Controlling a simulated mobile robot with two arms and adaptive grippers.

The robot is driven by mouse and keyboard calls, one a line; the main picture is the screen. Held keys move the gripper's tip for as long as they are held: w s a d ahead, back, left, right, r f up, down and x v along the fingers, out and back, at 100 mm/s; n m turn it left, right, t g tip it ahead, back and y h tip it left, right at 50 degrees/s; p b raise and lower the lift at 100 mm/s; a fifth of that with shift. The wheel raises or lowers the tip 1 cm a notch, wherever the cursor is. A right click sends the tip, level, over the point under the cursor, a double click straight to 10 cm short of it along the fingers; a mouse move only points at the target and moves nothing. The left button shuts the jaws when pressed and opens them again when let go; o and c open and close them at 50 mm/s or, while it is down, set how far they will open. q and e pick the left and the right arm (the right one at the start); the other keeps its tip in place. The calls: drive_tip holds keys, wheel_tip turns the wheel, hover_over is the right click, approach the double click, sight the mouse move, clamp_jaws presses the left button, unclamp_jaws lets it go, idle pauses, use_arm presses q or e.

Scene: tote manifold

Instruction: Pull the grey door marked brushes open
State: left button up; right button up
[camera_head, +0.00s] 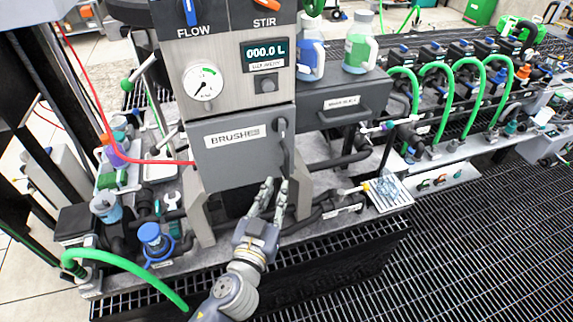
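The grey door marked brushes (232,160) is on the front of the cabinet, under the gauge panel. It looks shut, flush with the cabinet. Its white label reads BRUSHES, with the end hard to read. A dark handle (282,138) stands at the door's right edge. My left gripper (276,183) comes up from below, in front of the door's lower right corner. Its two fingers point up and are apart, with nothing visible between them. The fingertips are below the handle; whether they touch the door I cannot tell. My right gripper is not in view.
A dark grey drawer (342,104) with a bar handle is right of the door. A red hose (92,100) runs along the left to the cabinet. A white tray (388,195) with small parts lies at right. Bottles (359,45) stand on top. Dark grating fills the lower right.

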sight(286, 166)
use_arm(q)
drive_tip(key=p+x, duration=0.2)
drive_tip(key=x, duration=0.7)
drive_tip(key=shift+w+d+f, duration=0.1)
drive_tip(key=shift+w+d, duration=0.05)
drive_tip(key=shift+w, duration=0.45)
clamp_jaws()
